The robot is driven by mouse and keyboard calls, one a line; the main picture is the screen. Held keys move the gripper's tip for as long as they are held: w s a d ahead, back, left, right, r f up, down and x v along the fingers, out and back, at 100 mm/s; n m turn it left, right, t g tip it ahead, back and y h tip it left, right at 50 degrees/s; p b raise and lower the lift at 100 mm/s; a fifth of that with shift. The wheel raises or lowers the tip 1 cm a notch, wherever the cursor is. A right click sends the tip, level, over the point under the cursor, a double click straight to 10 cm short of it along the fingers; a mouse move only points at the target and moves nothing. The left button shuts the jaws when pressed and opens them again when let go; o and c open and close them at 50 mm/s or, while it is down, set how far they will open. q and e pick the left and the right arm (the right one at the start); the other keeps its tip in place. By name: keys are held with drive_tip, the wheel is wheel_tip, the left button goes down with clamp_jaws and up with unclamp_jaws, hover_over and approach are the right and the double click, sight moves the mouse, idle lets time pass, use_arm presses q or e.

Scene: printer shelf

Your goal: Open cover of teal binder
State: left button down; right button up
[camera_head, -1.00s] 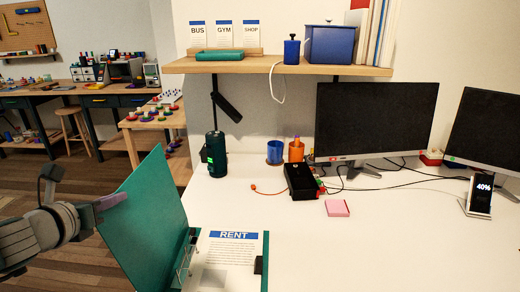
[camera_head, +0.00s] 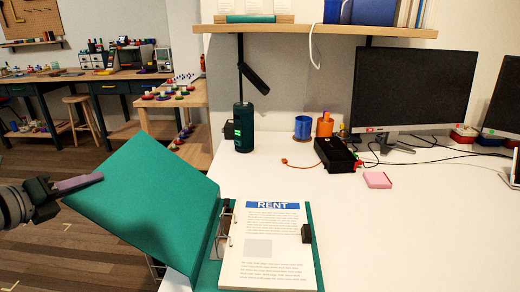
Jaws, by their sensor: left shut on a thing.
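The teal binder (camera_head: 311,240) lies on the white desk near its left edge. Its cover (camera_head: 145,205) is swung up and leans out to the left, past the desk edge. Inside lies a white page headed RENT (camera_head: 268,235), beside the metal rings (camera_head: 222,232). My left gripper (camera_head: 80,184) is at the cover's outer left edge, its pinkish finger against the cover, shut on it. The finger behind the cover is hidden. My right gripper is not in view.
A dark green cylinder lamp (camera_head: 244,128), a blue cup (camera_head: 303,127), an orange holder (camera_head: 324,125), a black box (camera_head: 336,153) and pink notes (camera_head: 377,180) stand farther back. Monitors (camera_head: 412,88) are at the right. The desk front right (camera_head: 420,240) is clear.

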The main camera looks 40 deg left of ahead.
use_arm(q)
drive_tip(key=shift+s+a+f, duration=0.2)
drive_tip(key=shift+f, duration=0.25)
drive_tip(key=c, duration=1.1)
unclamp_jaws()
drive_tip(key=shift+o, duration=0.2)
drive_tip(key=shift+d+r, duration=0.1)
drive_tip(key=shift+r, duration=0.05)
drive_tip(key=p+v, duration=0.3)
drive_tip(key=v, duration=0.6)
drive_tip(key=shift+s, duration=0.4)
drive_tip(key=shift+d, duration=0.1)
